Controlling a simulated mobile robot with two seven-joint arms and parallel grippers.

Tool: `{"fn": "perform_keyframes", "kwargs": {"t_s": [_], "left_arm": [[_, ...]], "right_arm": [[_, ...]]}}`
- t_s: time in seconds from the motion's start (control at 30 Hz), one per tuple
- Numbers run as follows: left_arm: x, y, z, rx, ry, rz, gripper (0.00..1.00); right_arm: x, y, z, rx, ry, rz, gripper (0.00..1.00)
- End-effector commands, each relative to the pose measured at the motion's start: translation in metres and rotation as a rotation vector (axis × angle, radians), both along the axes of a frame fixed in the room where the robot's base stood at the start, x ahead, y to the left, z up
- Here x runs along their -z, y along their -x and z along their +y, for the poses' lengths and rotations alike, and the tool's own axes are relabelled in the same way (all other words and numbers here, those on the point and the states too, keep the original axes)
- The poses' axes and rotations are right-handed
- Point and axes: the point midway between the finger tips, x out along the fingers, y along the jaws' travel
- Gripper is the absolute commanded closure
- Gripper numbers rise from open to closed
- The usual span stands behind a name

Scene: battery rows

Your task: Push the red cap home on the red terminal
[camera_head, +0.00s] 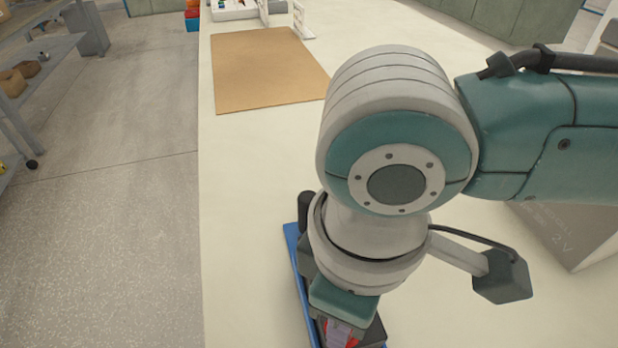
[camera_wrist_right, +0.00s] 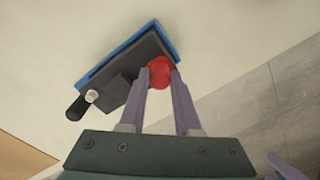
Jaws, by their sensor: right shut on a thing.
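The red cap (camera_wrist_right: 159,73) is between the two fingertips of my right gripper (camera_wrist_right: 161,80) in the right wrist view. The gripper is shut on it. The cap is at the right end of a dark battery block (camera_wrist_right: 152,48). The red terminal is hidden, and I cannot tell whether the cap touches it or how far down it sits. In the head view my right arm covers most of the block, and some red (camera_head: 338,331) shows at the bottom edge. My left gripper is not in view.
The block lies on a blue tray (camera_head: 293,243) on the pale bench (camera_head: 240,200). A black cylindrical piece (camera_wrist_right: 76,109) and a pale metal post (camera_wrist_right: 91,96) stand at its other end. A grey box (camera_head: 575,232) stands to the right. A tan mat (camera_head: 265,70) lies farther back.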

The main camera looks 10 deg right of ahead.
Motion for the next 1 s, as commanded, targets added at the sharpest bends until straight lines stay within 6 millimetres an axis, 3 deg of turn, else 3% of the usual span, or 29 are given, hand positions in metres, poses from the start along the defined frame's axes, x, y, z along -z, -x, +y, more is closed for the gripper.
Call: {"fn": "perform_keyframes", "kwargs": {"t_s": [0.3,0.33,0.6,0.8,1.0], "left_arm": [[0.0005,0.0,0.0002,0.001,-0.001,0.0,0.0],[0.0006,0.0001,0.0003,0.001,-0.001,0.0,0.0],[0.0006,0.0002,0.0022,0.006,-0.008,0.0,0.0],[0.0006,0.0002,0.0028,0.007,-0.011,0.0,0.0],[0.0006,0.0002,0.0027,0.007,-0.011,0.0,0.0]], "right_arm": [[0.0015,0.0005,-0.0003,0.0,0.002,0.001,1.0],[0.0015,0.0005,-0.0003,0.0,0.002,0.001,0.66],[0.0013,0.0004,-0.0003,0.0,0.001,0.001,0.36],[0.0011,0.0003,-0.0003,0.0,0.001,0.001,0.34],[0.0011,0.0002,-0.0002,0.0,0.001,0.001,0.11]]}}
